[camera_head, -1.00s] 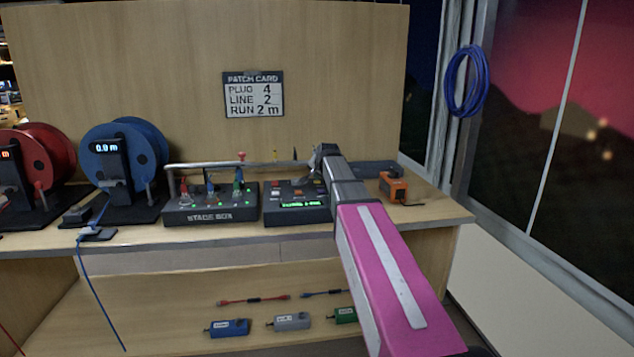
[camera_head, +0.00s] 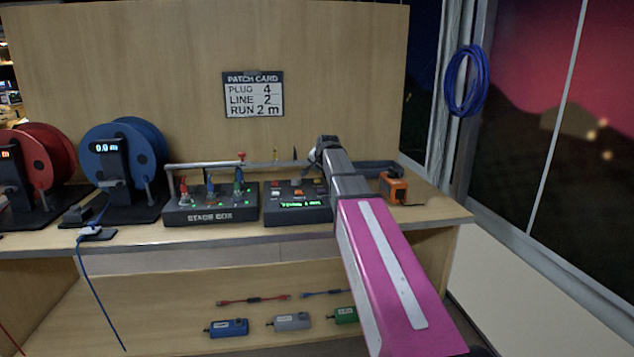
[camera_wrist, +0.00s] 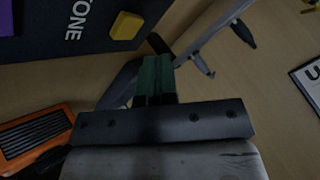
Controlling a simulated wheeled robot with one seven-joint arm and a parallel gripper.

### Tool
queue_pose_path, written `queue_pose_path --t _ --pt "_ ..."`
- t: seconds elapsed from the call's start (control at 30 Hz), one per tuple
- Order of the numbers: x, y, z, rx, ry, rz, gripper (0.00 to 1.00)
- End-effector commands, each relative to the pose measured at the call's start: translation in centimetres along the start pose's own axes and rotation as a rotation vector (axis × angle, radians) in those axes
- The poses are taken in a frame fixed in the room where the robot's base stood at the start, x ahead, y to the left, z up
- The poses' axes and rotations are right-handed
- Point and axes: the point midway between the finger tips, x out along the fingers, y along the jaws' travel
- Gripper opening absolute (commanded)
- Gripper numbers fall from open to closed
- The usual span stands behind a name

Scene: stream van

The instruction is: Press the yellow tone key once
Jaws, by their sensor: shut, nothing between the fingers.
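The yellow tone key (camera_wrist: 127,25) sticks up from a dark panel printed "TONE" at the top left of the wrist view. In the head view the dark tester box (camera_head: 298,215) with a lit green display stands on the bench, its right side partly behind my arm. My gripper (camera_wrist: 155,75) shows green fingertips, closed together and empty. In the wrist view they lie below and right of the key, with a gap between them in the picture. In the head view my gripper is mostly hidden by my wrist.
An orange device (camera_head: 393,187) sits right of the tester, close to my arm; it also shows in the wrist view (camera_wrist: 35,135). The stage box (camera_head: 210,215) with its plugs and a rail stands left. The blue reel (camera_head: 120,150) is farther left.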

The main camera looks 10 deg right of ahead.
Motion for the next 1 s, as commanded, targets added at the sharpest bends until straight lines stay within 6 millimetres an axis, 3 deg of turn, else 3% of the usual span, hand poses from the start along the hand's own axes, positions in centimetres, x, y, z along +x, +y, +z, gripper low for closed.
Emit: queue_pose_path --t 0.43,1.0 --pt "-2.5 -1.8 -1.8 0.000 -0.001 0.001 0.00" --pt "-2.6 -1.9 -1.9 0.000 -0.001 0.001 0.00"
